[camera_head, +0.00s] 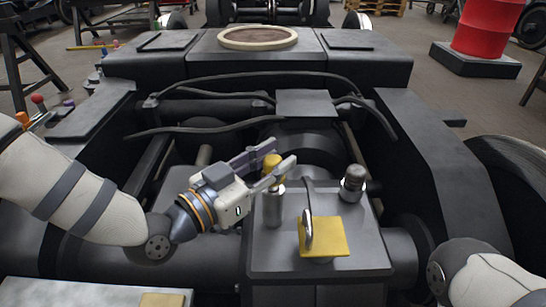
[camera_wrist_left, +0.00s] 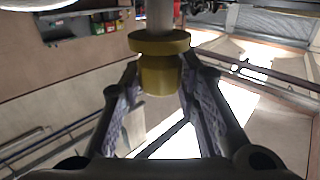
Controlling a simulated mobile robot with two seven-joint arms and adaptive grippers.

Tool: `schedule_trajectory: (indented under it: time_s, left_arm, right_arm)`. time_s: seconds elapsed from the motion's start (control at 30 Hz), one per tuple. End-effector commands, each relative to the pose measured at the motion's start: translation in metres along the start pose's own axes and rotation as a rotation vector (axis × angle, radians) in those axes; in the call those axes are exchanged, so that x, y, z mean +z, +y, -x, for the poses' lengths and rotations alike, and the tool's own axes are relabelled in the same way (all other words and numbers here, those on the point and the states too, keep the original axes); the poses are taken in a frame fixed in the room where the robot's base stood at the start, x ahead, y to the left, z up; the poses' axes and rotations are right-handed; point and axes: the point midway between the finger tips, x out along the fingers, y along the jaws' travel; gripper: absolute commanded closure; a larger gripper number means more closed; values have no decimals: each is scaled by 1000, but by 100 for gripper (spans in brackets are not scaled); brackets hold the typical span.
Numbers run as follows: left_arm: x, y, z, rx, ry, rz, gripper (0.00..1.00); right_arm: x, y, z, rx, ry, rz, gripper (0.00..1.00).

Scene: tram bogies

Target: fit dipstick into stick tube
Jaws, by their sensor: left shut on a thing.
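My left gripper (camera_head: 277,170) is above the dark gearbox housing, with its fingers shut around a yellow knob (camera_head: 273,166), taken to be the dipstick's handle. A grey upright cylinder (camera_head: 272,207), which looks like the stick tube, stands on the housing right below the knob. In the left wrist view the yellow knob (camera_wrist_left: 160,75) with its wider collar is between the fingers (camera_wrist_left: 160,105). A grey shaft (camera_wrist_left: 160,15) runs on from the collar; whether it is stick or tube, and how deep the stick sits, I cannot tell. My right gripper is out of view.
Black cables (camera_head: 200,128) cross the frame behind. A red drum (camera_head: 487,28) stands at the back right.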

Motion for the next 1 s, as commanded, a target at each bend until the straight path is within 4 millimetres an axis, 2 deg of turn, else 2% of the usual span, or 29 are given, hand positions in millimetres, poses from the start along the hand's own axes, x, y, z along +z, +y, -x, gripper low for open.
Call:
schedule_trajectory:
  time_s: [1.0]
  left_arm:
    - [26, 0, 0, 0, 0, 0, 100]
  right_arm:
    - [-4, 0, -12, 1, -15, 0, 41]
